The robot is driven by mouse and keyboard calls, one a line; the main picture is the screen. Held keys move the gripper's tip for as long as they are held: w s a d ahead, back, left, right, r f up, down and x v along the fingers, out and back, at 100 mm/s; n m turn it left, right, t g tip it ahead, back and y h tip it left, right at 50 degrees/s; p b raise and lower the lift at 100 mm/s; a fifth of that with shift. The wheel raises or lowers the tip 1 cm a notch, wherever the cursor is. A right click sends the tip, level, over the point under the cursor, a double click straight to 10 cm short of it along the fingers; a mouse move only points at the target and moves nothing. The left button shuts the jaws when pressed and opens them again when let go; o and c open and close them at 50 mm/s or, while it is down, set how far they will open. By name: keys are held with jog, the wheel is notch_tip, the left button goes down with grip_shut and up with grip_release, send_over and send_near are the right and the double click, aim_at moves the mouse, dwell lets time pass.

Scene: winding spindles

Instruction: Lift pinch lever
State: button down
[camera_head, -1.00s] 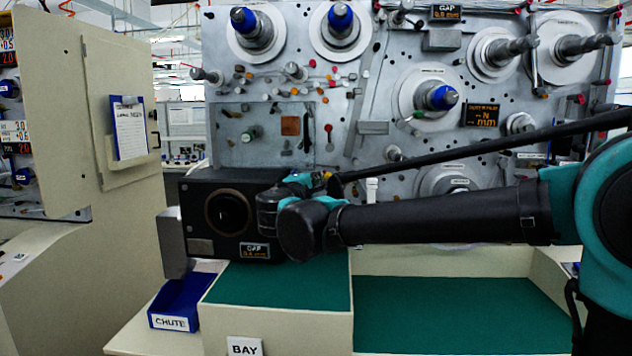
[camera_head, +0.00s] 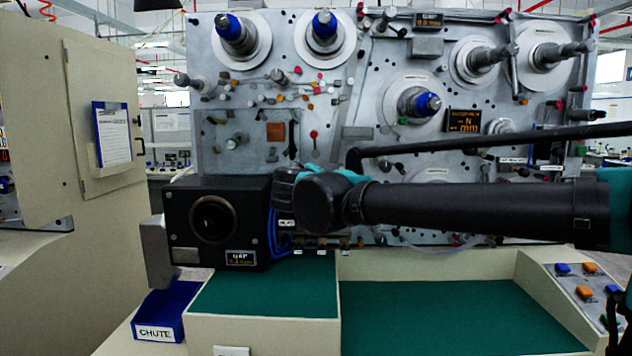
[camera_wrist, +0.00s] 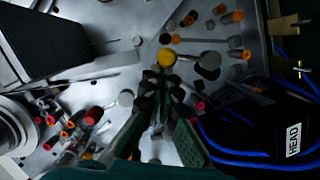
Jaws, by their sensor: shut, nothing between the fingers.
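The winding machine's grey face plate (camera_head: 245,180) carries many pegs, rollers and small levers. In the wrist view, a yellow round knob (camera_wrist: 167,57) lies just beyond my gripper (camera_wrist: 160,84), close to the fingertips. I cannot tell whether they touch. The fingers are together with nothing between them. A red knob (camera_wrist: 93,116) stands to their left. In the head view, a red-tipped lever (camera_head: 314,135) stands on the plate above my wrist. My wrist hides the fingers there. Which part is the pinch lever I cannot tell for sure.
A black box with a round lens (camera_head: 215,219) sits left of my wrist, with blue cables (camera_head: 279,235) at its right side. Several small pegs (camera_wrist: 65,133) crowd the plate. A blue chute bin (camera_head: 165,312) and green-topped bench (camera_head: 450,315) lie below. A button panel (camera_head: 578,285) is at right.

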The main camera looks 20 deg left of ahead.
jog(key=shift+w+d, duration=0.1)
jog(key=shift+d, duration=0.3)
dwell(0.4)
